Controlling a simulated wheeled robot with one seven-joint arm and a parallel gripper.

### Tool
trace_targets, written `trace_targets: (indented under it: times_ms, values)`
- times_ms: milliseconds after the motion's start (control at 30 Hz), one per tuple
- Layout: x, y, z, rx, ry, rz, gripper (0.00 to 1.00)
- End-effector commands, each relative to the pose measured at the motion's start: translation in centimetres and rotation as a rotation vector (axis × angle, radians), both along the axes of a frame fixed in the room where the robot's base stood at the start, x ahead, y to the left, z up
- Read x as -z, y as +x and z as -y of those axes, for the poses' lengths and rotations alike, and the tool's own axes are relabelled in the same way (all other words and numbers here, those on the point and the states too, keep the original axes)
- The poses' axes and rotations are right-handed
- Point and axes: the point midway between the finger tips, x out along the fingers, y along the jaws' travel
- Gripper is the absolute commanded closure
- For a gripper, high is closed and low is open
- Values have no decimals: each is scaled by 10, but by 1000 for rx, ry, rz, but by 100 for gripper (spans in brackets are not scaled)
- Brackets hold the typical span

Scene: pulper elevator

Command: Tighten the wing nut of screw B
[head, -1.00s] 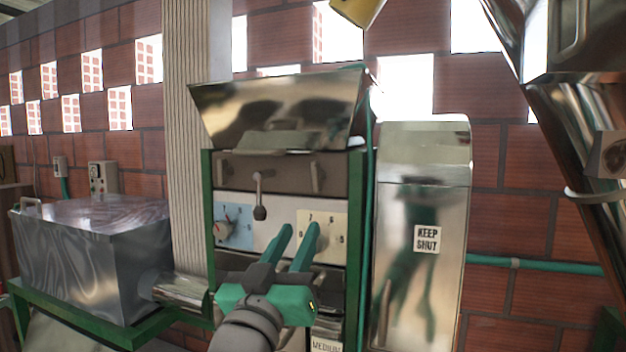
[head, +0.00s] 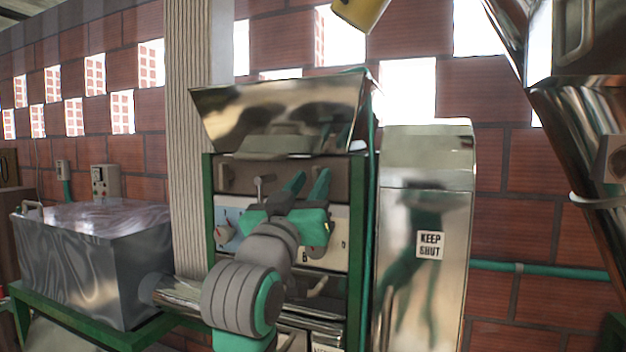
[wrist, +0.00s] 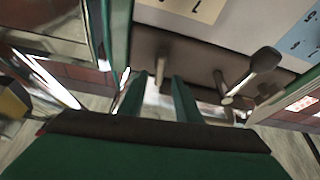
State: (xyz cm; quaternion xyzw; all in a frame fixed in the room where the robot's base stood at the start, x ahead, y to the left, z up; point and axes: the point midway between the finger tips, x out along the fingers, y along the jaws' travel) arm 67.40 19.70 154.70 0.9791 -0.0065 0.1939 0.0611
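My gripper (head: 311,174) is raised in front of the brown upper panel of the green-framed machine. Its two green fingers are apart and empty in the wrist view (wrist: 158,77). A slim upright metal piece (wrist: 160,64) on the brown panel lines up with the gap, just beyond the fingertips; contact cannot be told. It may be a wing nut seen edge-on, and my fingers hide it in the head view. A metal lever with a dark knob (wrist: 263,60) stands beside it, to the right in the wrist view. No letter marking screw B is readable on this panel.
A tilted metal hopper (head: 285,105) overhangs the panel. Blue (head: 228,218) and pale dial plates lie below it. A metal cabinet marked KEEP SHUT (head: 425,290) stands at right, a metal box (head: 95,265) at left. A ribbed column (head: 188,150) rises beside the machine.

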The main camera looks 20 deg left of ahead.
Motion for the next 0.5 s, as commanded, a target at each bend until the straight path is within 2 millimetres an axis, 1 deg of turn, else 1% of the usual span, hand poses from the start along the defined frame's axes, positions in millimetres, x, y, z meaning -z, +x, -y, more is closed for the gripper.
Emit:
trace_targets:
  times_ms: [33, 167, 467, 500]
  values:
    - [-2, 5, 1, 2, 0, -1, 70]
    - [-4, 12, 2, 3, 0, -1, 70]
    - [-5, 13, 0, 0, 0, 0, 70]
    - [-5, 13, -1, -1, 0, 0, 77]
